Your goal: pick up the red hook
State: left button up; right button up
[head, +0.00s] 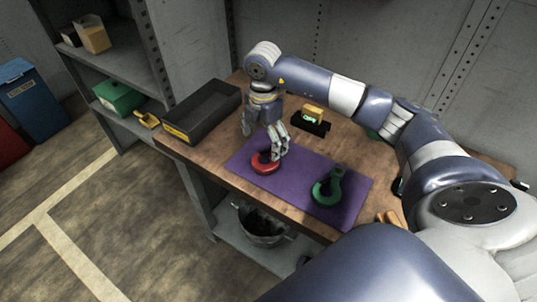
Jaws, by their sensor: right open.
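The red hook (264,164) lies on the purple mat (296,178) near the mat's left end, on the wooden workbench. My right gripper (264,142) points down just above and behind the hook, with its fingers spread open. One finger is close to the hook's right side and partly covers it. I cannot tell whether that finger touches the hook. My left gripper is not in view.
A green hook (328,187) lies on the mat's right part. A black tray (201,112) stands at the bench's left end. A small yellow-brown block on a black base (312,119) stands behind the mat. A dark bucket (262,228) sits on the shelf below.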

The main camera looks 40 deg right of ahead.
aim_at(270, 156)
notch_tip(270, 156, down, 2)
jog(key=shift+f, duration=0.1)
notch_tip(270, 156, down, 5)
jog(key=shift+s+r+p, duration=0.1)
jog(key=shift+p, duration=1.05)
jog(key=shift+f, duration=0.3)
jog(key=c, duration=1.5)
